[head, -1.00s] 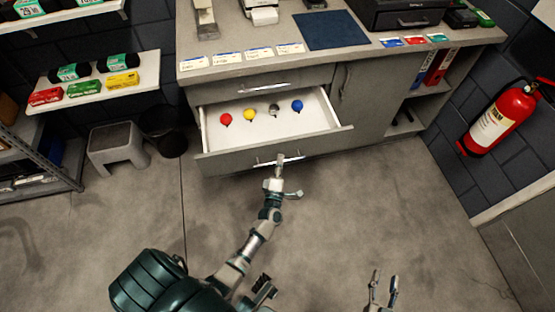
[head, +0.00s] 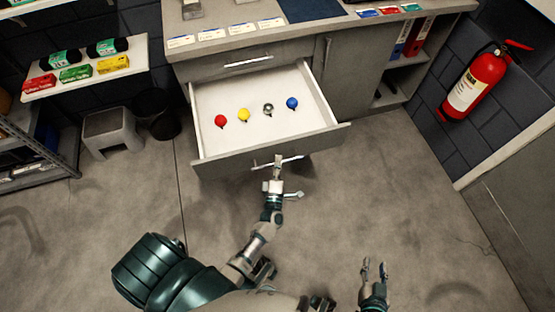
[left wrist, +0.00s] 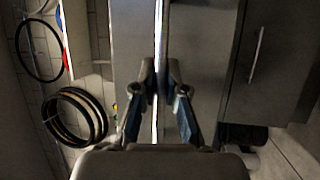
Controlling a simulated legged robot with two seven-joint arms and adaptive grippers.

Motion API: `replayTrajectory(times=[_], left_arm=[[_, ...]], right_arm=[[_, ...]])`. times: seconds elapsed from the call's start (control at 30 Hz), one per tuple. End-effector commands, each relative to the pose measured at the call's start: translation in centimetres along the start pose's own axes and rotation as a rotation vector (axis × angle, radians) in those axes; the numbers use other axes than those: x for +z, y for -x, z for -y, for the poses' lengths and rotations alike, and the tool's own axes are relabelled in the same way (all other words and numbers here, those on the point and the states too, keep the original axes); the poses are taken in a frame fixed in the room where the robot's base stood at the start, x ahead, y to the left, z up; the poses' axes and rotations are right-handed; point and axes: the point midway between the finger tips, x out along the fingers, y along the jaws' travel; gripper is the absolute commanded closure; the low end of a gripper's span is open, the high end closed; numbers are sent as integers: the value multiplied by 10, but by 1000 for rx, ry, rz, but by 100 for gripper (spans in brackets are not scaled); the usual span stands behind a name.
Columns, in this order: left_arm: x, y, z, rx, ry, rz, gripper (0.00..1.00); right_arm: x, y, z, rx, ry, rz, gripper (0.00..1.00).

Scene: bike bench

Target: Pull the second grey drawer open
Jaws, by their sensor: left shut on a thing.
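The second grey drawer (head: 232,156) is pulled out from the cabinet, with its white inside in view. In it lie a red ball-shaped piece (head: 220,120), a yellow one (head: 243,115), a silver one (head: 268,108) and a blue one (head: 292,103). My left gripper (head: 278,161) is shut on the bar handle (head: 291,159) of this drawer. In the left wrist view the handle (left wrist: 158,40) runs between the fingers (left wrist: 165,95). My right gripper (head: 374,266) hangs empty over the floor, its fingers apart.
The top drawer (head: 225,67) above is shut. A cabinet door (head: 346,70) is right of the drawers. A grey stool (head: 112,132) and a black bin (head: 158,115) stand at left. A fire extinguisher (head: 474,85) hangs at right. The floor (head: 400,180) before the cabinet is clear.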

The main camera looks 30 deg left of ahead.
Motion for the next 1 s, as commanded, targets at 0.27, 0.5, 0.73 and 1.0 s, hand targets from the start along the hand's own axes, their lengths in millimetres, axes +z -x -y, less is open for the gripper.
replayTrajectory(times=[0.27,0.5,0.73,1.0], left_arm=[[1,1,4,-10,1,8,79],[2,1,1,-3,0,6,63],[2,9,0,-2,0,5,63],[0,63,2,-6,2,6,63]], right_arm=[[0,-1,0,0,0,0,60],[0,-1,1,-1,-2,-2,60],[0,1,0,-1,0,-3,60],[-1,1,1,0,0,-3,60]])
